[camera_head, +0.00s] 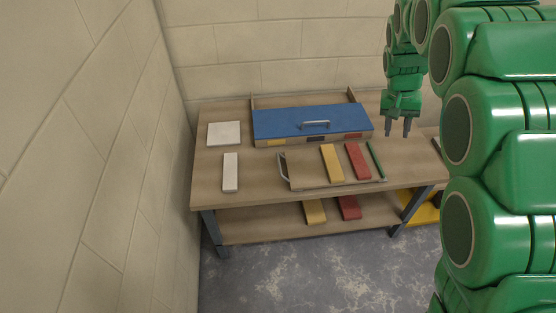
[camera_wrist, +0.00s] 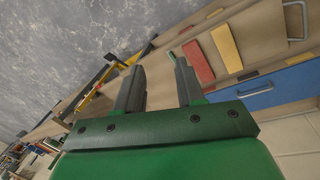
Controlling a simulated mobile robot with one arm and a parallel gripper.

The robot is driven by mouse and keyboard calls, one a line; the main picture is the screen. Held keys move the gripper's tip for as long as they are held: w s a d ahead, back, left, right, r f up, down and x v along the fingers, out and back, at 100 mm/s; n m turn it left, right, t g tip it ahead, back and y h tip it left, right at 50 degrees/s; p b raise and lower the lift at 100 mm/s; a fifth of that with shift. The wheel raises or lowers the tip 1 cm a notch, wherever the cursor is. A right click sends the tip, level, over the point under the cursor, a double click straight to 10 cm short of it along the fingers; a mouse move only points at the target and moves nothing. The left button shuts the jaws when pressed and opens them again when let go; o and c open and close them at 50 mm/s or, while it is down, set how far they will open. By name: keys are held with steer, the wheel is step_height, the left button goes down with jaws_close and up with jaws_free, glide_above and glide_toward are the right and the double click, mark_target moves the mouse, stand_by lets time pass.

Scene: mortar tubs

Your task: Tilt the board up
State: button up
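A flat wooden board (camera_head: 305,173) with a grey handle at its left end lies on the table. A yellow brick (camera_head: 332,162) and a red brick (camera_head: 357,160) lie on it, with a green strip (camera_head: 376,160) at its right end. Behind it is a blue panel (camera_head: 285,118) with a grey bar handle. My gripper (camera_head: 398,130) is open and empty, pointing down above the table's right part, right of the panel. In the wrist view, my gripper's fingers (camera_wrist: 159,72) are apart with nothing between them; the board (camera_wrist: 262,38) and the blue panel (camera_wrist: 285,86) are at the right.
A pale square slab (camera_head: 224,133) and a white block (camera_head: 230,172) lie on the table's left side. A lower shelf (camera_head: 265,227) holds another yellow and red brick. A wall closes in at left and behind. Something yellow (camera_head: 421,210) stands low at right.

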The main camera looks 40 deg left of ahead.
steer(key=w+a+f+n, duration=0.1)
steer(key=w+a+f, duration=0.1)
steer(key=a+f, duration=0.5)
steer(key=n, duration=0.4)
glide_toward(279, 163)
steer(key=shift+t, duration=0.4)
steer(key=x, duration=0.7)
steer(key=shift+s+d+f, duration=0.1)
steer(key=shift+s+f, duration=0.15)
steer(key=shift+f, duration=0.2)
jaws_close()
